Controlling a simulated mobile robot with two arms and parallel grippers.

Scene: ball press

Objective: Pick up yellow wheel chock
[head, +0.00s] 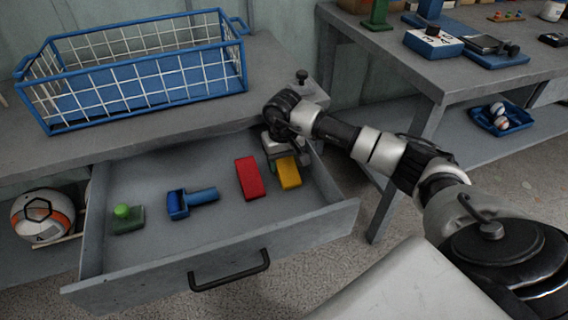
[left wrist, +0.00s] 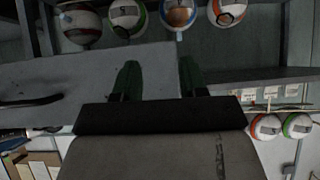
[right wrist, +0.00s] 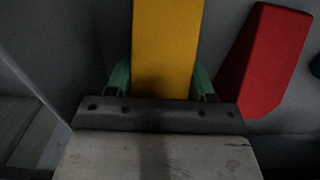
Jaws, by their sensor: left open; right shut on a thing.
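The yellow wheel chock (head: 288,173) is in the open drawer, right of a red block (head: 250,178). My right gripper (head: 280,150) reaches down into the drawer at the chock's far end. In the right wrist view the chock (right wrist: 168,50) lies between the green fingers of my right gripper (right wrist: 162,82), which is shut on it. The red block (right wrist: 270,60) is beside it, apart. I cannot tell whether the chock is off the drawer floor. My left gripper (left wrist: 155,80) shows only in the left wrist view, open and empty.
The drawer (head: 215,235) also holds a blue tool (head: 190,200) and a green piece with a knob (head: 126,218). A blue wire basket (head: 135,75) stands on the bench above. Another table (head: 440,75) stands at the right. Several balls show in the left wrist view.

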